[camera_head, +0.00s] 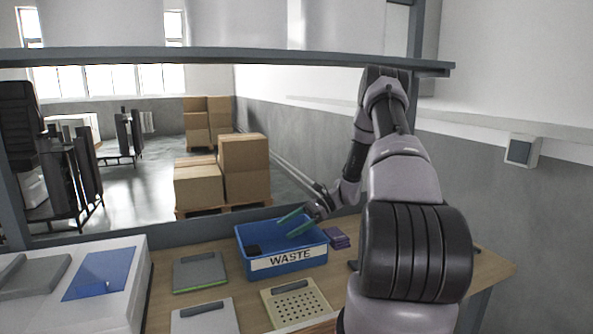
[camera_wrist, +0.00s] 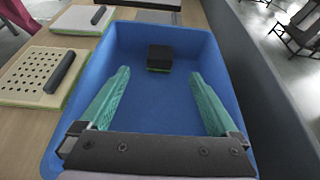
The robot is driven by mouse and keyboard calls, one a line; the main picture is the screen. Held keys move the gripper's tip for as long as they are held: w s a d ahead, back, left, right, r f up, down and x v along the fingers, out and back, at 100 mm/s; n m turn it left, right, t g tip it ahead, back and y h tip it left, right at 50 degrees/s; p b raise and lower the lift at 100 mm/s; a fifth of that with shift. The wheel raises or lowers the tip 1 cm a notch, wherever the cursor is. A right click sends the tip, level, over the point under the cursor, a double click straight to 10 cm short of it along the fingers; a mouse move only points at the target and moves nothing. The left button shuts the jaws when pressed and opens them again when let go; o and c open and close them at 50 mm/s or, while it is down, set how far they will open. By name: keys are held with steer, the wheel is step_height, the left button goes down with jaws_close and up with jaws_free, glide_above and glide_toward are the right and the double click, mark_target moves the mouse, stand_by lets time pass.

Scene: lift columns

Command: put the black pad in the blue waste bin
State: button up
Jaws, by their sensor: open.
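The blue waste bin (camera_head: 288,262) stands on the wooden table, with a white WASTE label on its front wall. In the wrist view the bin (camera_wrist: 140,117) fills the middle of the picture. The black pad (camera_head: 253,250) lies inside the bin, towards its left end in the head view. In the wrist view the pad (camera_wrist: 159,57) rests near the far wall and shows a thin green lower edge. My gripper (camera_head: 296,223) is over the bin with its green fingers spread. In the wrist view my gripper (camera_wrist: 158,78) is open and empty, apart from the pad.
A grey board (camera_head: 200,272), a light grey board (camera_head: 205,318) and a perforated beige board (camera_head: 296,302) lie in front and left of the bin. A purple stack (camera_head: 338,238) sits right of it. A white case (camera_head: 127,312) stands at left; a shelf bar (camera_head: 230,57) crosses above.

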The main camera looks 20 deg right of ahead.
steer(key=s+a+r+n+h, duration=0.2)
steer(key=s+r+n+h, duration=0.25)
steer(key=r, duration=0.75)
steer(key=s+a+r+n+h, duration=0.3)
steer(key=s+r+n, duration=0.15)
steer(key=r, duration=0.75)
steer(key=s+r+n+t+h, duration=0.2)
steer(key=s+r+t, duration=0.1)
steer(key=s+r, duration=0.3)
steer(key=s+r+n+t+h, duration=0.2)
steer(key=s+r+t, duration=0.2)
steer(key=s, duration=0.7)
step_height(320, 180, up, 2)
steer(key=shift+a+r+n, duration=0.15)
steer(key=shift+n, duration=0.15)
